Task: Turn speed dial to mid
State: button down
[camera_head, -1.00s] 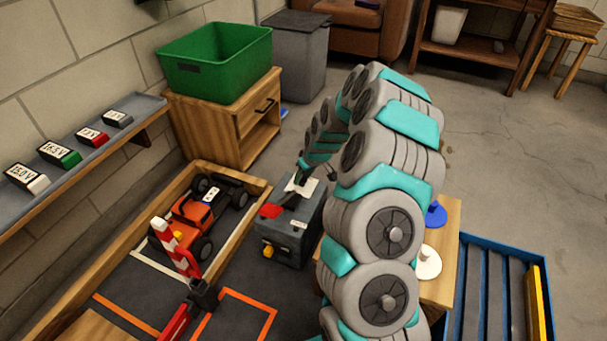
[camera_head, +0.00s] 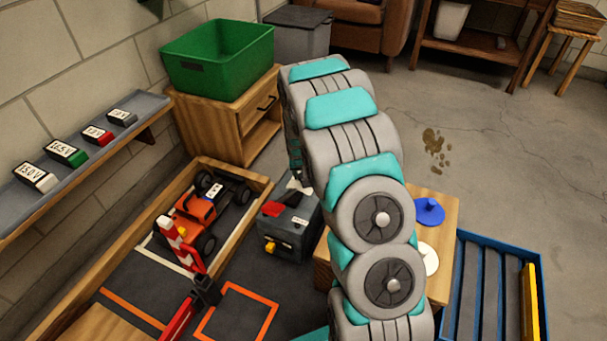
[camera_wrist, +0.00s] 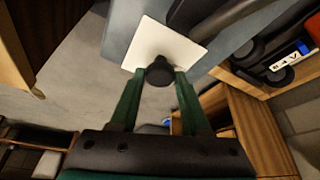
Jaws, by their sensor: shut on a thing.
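The speed dial (camera_wrist: 160,74) is a small black knob on a white plate (camera_wrist: 152,38) in the wrist view. The green fingers of my gripper (camera_wrist: 160,80) stand on either side of the knob and are shut on it. Any mark on the dial is too small to read, so its setting cannot be told. In the head view the grey control box (camera_head: 288,238) stands beside the wooden-edged track, with a red part and a yellow knob on it. Its white plate shows partly there; my arm hides the dial and most of my gripper.
An orange racecar (camera_head: 193,217) sits inside the track left of the box, near a red-and-white striped barrier (camera_head: 182,245). A green bin (camera_head: 218,65) stands on a wooden cabinet behind. A small wooden table (camera_head: 440,220) and blue rack (camera_head: 470,240) are right of my arm.

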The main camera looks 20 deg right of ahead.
dwell(0.3)
jog(key=shift+c, duration=1.9)
grip_release()
jog(key=v, duration=0.7)
jog(key=shift+r, duration=0.35)
jog(key=shift+s+a, duration=0.1)
jog(key=shift+s, duration=0.05)
